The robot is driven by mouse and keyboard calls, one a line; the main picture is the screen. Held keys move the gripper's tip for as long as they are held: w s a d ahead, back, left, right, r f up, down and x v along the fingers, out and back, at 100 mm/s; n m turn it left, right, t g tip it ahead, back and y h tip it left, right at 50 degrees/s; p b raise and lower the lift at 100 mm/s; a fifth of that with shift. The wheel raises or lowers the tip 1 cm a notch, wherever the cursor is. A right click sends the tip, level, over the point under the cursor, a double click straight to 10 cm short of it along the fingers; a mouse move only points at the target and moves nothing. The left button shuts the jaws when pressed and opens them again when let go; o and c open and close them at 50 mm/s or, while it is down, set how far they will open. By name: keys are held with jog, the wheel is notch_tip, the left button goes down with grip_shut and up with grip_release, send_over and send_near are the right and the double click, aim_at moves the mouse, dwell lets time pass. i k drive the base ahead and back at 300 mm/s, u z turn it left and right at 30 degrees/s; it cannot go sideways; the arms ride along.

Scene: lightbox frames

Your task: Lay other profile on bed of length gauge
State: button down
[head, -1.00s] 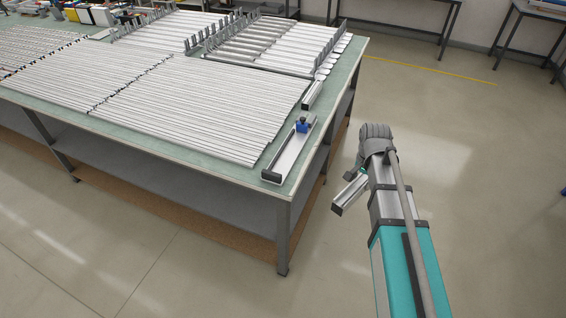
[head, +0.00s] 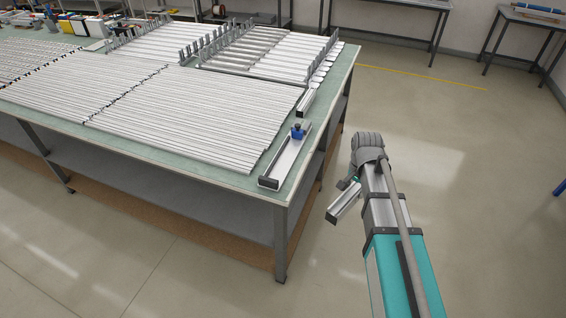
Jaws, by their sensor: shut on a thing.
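The length gauge lies near the table's right front corner. Its long pale bed (head: 283,162) has a dark end block at the front and a blue stop (head: 298,132) toward the back. My gripper (head: 353,187) is shut on a short silver profile (head: 343,205), held tilted over the floor to the right of the table and apart from the gauge. The fingertips are small and partly hidden by my wrist. Another short profile (head: 307,102) with a dark end lies on the table just behind the gauge.
Rows of long silver profiles (head: 190,110) cover most of the green-topped table (head: 225,180). Racks with upright dividers (head: 215,42) stand behind. The table's right edge lies between my gripper and the gauge. The floor (head: 450,180) to the right is clear.

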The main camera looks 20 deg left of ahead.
aim_at(284, 160)
jog(key=u, duration=0.75)
jog(key=i, duration=1)
jog(key=z, duration=0.05)
